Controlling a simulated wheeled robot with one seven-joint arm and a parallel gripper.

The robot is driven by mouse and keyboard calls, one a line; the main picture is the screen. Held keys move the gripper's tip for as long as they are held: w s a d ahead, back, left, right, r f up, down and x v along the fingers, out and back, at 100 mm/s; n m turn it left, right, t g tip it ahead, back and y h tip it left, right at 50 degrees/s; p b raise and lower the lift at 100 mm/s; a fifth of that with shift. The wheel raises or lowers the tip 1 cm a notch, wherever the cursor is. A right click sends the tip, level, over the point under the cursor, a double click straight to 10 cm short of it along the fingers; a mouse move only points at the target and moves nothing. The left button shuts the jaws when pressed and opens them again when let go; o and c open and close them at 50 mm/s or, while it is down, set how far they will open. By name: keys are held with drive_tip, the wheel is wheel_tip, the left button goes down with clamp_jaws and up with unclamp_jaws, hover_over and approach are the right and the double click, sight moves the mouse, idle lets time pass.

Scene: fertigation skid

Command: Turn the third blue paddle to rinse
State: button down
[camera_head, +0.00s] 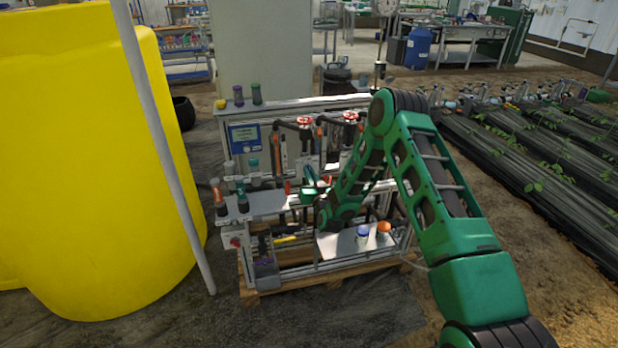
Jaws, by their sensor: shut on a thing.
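The fertigation skid (330,268) stands on a wooden pallet in the middle of the head view. My green gripper (306,192) is low over the skid's middle pipework, at the left end of my arm. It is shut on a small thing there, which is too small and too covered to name. No blue paddle can be made out clearly, so I cannot tell which is the third or how it is turned. Red valve handles (304,121) show on the rear frame, above my gripper.
A big yellow tank (90,170) and a slanting grey pole (165,145) stand left of the skid. A blue-capped bottle (362,232) and an orange-capped one (383,229) stand on the front plate. Plant rows (540,155) lie to the right.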

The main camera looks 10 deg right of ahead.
drive_tip(key=m, duration=0.4)
drive_tip(key=shift+a+f, duration=0.1)
drive_tip(key=shift+m, duration=1.6)
drive_tip(key=c, duration=1.8)
unclamp_jaws()
drive_tip(key=shift+c, duration=0.2)
drive_tip(key=s, duration=1)
drive_tip(key=shift+s, duration=0.35)
